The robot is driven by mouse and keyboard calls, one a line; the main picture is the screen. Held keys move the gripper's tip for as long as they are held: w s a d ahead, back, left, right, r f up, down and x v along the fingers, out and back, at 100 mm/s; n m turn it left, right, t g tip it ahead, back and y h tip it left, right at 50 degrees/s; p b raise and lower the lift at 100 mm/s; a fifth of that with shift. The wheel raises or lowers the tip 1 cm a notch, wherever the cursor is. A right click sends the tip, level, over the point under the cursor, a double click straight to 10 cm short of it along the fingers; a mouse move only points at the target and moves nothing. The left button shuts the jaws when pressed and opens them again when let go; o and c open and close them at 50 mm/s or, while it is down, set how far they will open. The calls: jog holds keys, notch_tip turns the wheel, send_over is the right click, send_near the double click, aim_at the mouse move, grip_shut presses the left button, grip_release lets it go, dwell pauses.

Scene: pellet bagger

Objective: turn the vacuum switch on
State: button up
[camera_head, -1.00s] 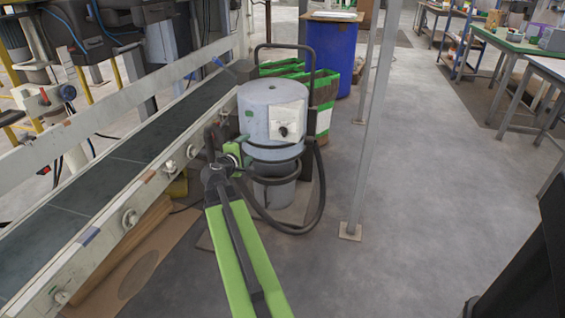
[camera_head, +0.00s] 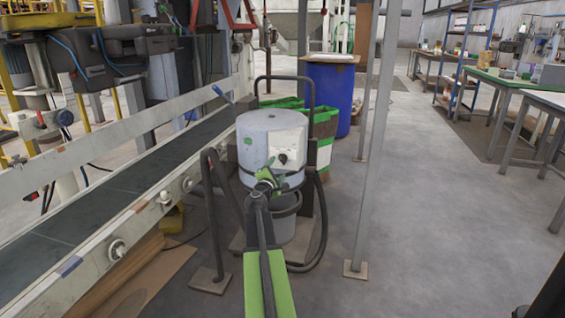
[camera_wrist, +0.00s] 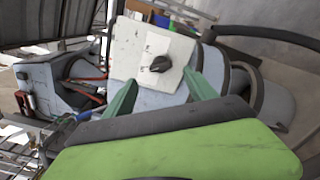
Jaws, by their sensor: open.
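The vacuum (camera_head: 262,137) is a grey-blue drum on a stand with a tall dark handle, beside the conveyor. Its white switch plate (camera_head: 291,140) carries a dark rotary switch (camera_head: 283,158). In the wrist view the plate (camera_wrist: 130,58) is near the upper middle, with the black switch knob (camera_wrist: 160,64) on it, tilted to one side. My gripper (camera_head: 270,178) is in front of the drum, just below and left of the switch. In the wrist view my gripper (camera_wrist: 161,88) shows two green fingers, open and empty, with the knob just beyond and between them. Contact is not visible.
A conveyor (camera_head: 110,185) runs along the left. A grey post (camera_head: 372,150) stands right of the vacuum. Behind the vacuum are green-edged boxes (camera_head: 325,125) and a blue barrel (camera_head: 331,90). A black hose (camera_head: 322,225) loops beside the drum.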

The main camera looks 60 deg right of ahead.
aim_at(282, 160)
jog(key=x, duration=0.8)
jog(key=shift+d, duration=0.15)
jog(key=shift+c, duration=0.2)
